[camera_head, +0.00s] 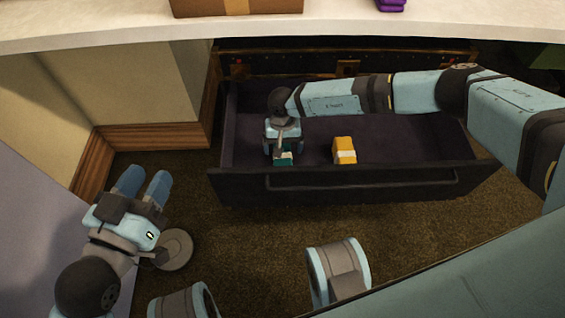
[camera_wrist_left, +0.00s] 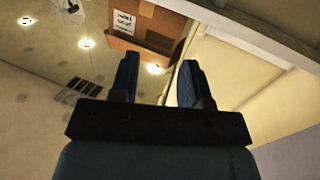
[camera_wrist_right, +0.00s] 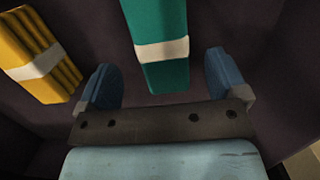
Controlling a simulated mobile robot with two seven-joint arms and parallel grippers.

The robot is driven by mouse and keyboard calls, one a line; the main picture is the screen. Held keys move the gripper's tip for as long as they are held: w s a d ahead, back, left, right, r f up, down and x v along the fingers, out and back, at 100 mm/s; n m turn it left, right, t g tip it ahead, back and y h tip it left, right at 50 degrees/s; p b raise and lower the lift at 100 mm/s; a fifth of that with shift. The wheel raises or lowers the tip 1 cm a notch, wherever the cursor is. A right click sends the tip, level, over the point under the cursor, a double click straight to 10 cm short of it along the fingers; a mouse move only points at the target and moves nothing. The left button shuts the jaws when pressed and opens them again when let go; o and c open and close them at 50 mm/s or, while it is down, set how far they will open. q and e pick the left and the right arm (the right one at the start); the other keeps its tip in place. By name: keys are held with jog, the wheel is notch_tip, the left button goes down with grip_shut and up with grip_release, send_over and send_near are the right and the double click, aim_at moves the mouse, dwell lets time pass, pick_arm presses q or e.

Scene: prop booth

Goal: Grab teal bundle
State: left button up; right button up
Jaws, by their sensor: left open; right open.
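The teal bundle (camera_head: 284,159) has a pale band and lies inside the open drawer (camera_head: 300,186), near its front left. In the right wrist view the teal bundle (camera_wrist_right: 165,75) stands between the two open fingers, with space on both sides. My right gripper (camera_head: 284,150) reaches down into the drawer over the bundle and partly hides it in the head view. My right gripper (camera_wrist_right: 163,88) is open and empty. My left gripper (camera_head: 143,183) is open and empty, outside the drawer at the left. Its fingers (camera_wrist_left: 158,82) point away from the drawer in the left wrist view.
A yellow bundle (camera_head: 344,150) with a pale band lies right of the teal one in the drawer. A white counter (camera_head: 340,27) above carries a cardboard box (camera_head: 238,6) and a purple item (camera_head: 391,4). The drawer's right half is clear apart from my arm above it.

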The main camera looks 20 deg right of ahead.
aim_at(283, 156)
jog(key=f, duration=0.1)
jog(key=f+b, duration=0.1)
jog(key=f, duration=0.1)
jog(key=f+b, duration=0.1)
jog(key=shift+s+a+f, duration=0.15)
jog(key=shift+s, duration=0.1)
jog(key=shift+f, duration=0.3)
pick_arm(q)
jog(key=shift+w+a+r+m+t, duration=0.2)
jog(key=shift+w+a+m+t, duration=0.2)
jog(key=shift+w+m+t, duration=0.3)
pick_arm(e)
jog(key=shift+r, duration=0.1)
jog(key=c, duration=1.1)
